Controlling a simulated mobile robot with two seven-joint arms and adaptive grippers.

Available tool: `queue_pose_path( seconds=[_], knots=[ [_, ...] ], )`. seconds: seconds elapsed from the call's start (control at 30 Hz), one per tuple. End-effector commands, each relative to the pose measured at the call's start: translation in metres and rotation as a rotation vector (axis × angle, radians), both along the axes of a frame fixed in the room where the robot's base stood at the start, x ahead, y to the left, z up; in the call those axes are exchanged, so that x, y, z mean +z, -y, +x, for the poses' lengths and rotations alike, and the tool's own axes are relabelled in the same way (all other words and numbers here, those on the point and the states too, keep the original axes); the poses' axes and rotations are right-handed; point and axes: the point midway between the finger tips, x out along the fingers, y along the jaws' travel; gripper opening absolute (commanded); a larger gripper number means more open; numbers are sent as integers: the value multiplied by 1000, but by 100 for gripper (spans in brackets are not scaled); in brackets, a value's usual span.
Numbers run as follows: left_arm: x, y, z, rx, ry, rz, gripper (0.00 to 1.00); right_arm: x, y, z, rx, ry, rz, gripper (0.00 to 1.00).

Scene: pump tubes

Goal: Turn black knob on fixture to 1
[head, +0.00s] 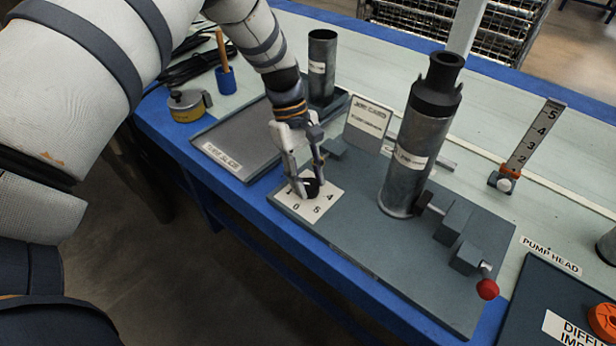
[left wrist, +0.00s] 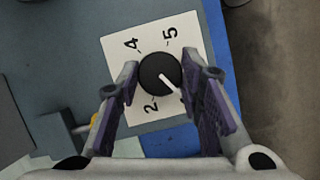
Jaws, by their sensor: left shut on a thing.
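The black knob (left wrist: 160,73) sits on a white dial plate (left wrist: 186,28) on the grey fixture (head: 350,230). In the left wrist view its white pointer line slants to the lower right, toward the right finger. The marks 4, 5 and 2 show there; the marks at the right and lower right are hidden by that finger. My left gripper (head: 306,186) reaches down over the plate, shut on the knob, one finger on each side. My right gripper is out of view.
A tall grey cylinder (head: 412,160) and a red ball-ended handle (head: 487,289) stand on the fixture right of the dial. A sign (head: 368,119) stands behind. A grey tray (head: 235,145) with a dark tube (head: 322,65) is at left.

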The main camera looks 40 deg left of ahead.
Motion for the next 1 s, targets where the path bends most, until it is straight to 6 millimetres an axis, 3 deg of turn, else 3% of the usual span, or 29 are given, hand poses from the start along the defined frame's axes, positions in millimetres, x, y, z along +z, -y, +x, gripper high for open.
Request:
queue_pose_path(
  seconds=[0.17,0.2,0.27,0.6,1.0],
  knots=[
    [-1,1,-1,1,-2,-1,6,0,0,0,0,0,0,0],
    [-1,1,-1,1,-2,-1,43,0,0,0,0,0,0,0],
    [-1,1,-1,1,-2,-1,54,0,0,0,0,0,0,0],
    [5,-2,1,1,1,0,54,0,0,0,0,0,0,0],
    [94,-36,14,1,3,0,54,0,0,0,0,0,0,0]
  ],
)
